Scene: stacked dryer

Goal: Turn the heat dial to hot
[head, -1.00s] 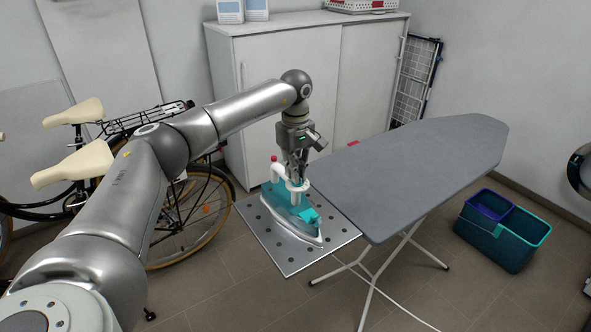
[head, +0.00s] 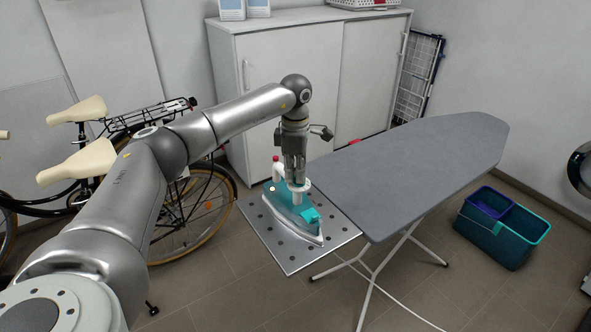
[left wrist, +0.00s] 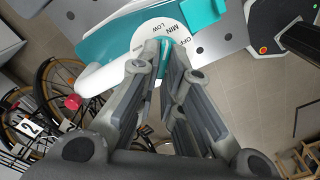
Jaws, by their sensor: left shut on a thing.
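A teal and white iron (head: 305,222) rests on the perforated metal rest plate (head: 265,235) at the left end of the ironing board. Its white heat dial (head: 303,186) is on top; in the left wrist view the dial (left wrist: 150,27) shows the words MIN, LOW and OFF near the fingertips. My left gripper (head: 297,183) points down from above and is shut on the dial; it also shows in the left wrist view (left wrist: 165,45). The fingers hide part of the dial, and I cannot tell its exact setting. My right gripper is not in view.
The grey ironing board (head: 415,170) extends to the right. A bicycle (head: 190,205) stands at the left, near my arm. A white cabinet (head: 290,60) is behind. A teal and blue bucket (head: 505,230) stands on the floor at the right.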

